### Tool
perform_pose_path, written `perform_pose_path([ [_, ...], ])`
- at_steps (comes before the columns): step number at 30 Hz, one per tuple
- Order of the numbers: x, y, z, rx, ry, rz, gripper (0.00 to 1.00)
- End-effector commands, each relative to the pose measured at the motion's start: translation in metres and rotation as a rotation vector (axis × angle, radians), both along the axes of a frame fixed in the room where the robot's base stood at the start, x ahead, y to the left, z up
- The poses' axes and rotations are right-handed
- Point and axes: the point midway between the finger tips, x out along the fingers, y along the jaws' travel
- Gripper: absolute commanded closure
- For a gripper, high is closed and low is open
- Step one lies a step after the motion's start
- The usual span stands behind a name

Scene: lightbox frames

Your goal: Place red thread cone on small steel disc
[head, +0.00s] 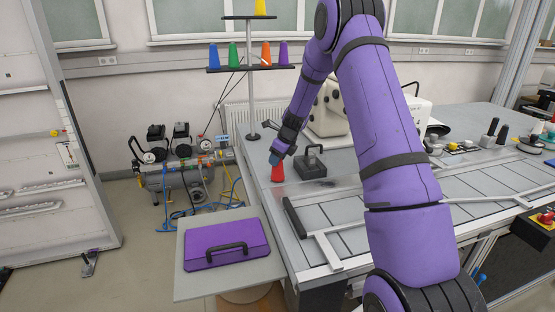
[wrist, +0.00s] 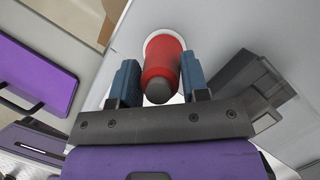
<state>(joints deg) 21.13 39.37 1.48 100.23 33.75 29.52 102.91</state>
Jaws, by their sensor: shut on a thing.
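The red thread cone (head: 277,174) stands upright at the left edge of the sewing table in the head view. My gripper (head: 279,160) reaches down over it from above. In the wrist view the red cone (wrist: 160,63) sits between the two blue fingers of my gripper (wrist: 160,84), which are shut on it. A pale round rim, seemingly the small steel disc (wrist: 149,38), shows around the cone's far end. I cannot tell whether the cone touches it. The disc is not clear in the head view.
A dark block with a handle (head: 313,168) stands just right of the cone. A purple case (head: 226,244) lies on a lower side shelf. A white sewing machine (head: 328,112) stands behind. A thread stand (head: 251,68) with several cones rises at the back.

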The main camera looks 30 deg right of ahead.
Motion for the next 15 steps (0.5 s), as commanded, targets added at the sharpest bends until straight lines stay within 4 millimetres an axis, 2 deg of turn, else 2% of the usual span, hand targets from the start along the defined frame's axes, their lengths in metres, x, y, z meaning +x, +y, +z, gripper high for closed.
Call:
perform_pose_path([
  [11, 0.0002, -0.0002, -0.0055, -0.001, -0.002, 0.001, 0.84],
  [12, 0.0003, -0.0002, -0.0053, -0.001, -0.002, 0.001, 0.51],
  [15, 0.0003, -0.0001, -0.0052, -0.001, -0.002, 0.001, 0.32],
])
